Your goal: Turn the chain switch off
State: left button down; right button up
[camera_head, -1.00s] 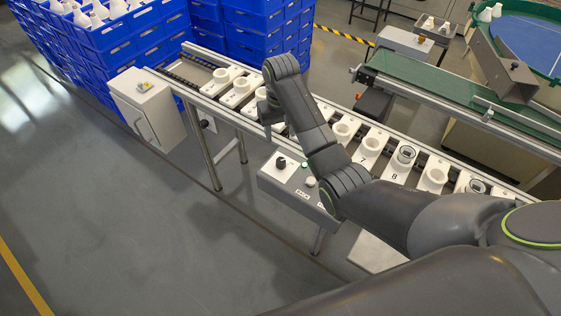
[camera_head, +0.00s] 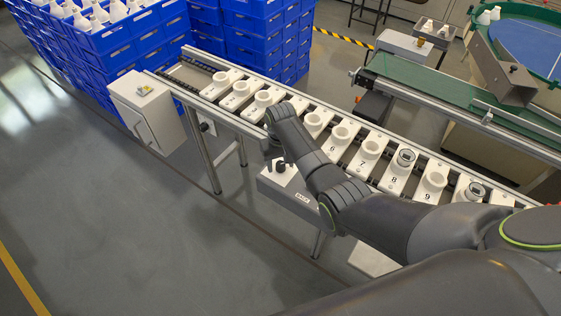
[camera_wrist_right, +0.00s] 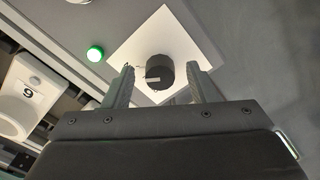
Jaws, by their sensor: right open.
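The chain switch (camera_head: 281,166) is a black rotary knob on a white plate on the control box at the conveyor's front side. In the right wrist view the knob (camera_wrist_right: 159,72) shows near the middle, with a pale mark on its lower left side. My right gripper (camera_wrist_right: 160,68) is open, one finger on each side of the knob; I cannot tell whether they touch it. In the head view the right gripper (camera_head: 274,154) hangs over the box and partly hides its top. My left gripper is not in view.
A green lamp (camera_wrist_right: 95,54) is lit beside the switch plate. The conveyor (camera_head: 222,114) carries several numbered white holders just behind the box. A white cabinet (camera_head: 148,112) stands to the left, and blue crates (camera_head: 252,45) are stacked behind. The floor in front is clear.

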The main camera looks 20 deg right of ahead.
jog(key=shift+c, duration=0.2)
jog(key=c, duration=0.9)
jog(key=shift+r+n+p, duration=0.2)
jog(key=shift+n+p, duration=0.8)
jog(key=shift+n, duration=0.3)
jog(key=n+p, duration=0.1)
jog(key=n, duration=0.2)
jog(key=shift+p, duration=0.35)
jog(key=n+p, duration=0.1)
jog(key=n, duration=0.3)
jog(key=n+p, duration=0.1)
jog(key=n, duration=0.3)
jog(key=shift+f, duration=0.1)
jog(key=shift+w+n, duration=0.1)
jog(key=shift+n, duration=0.2)
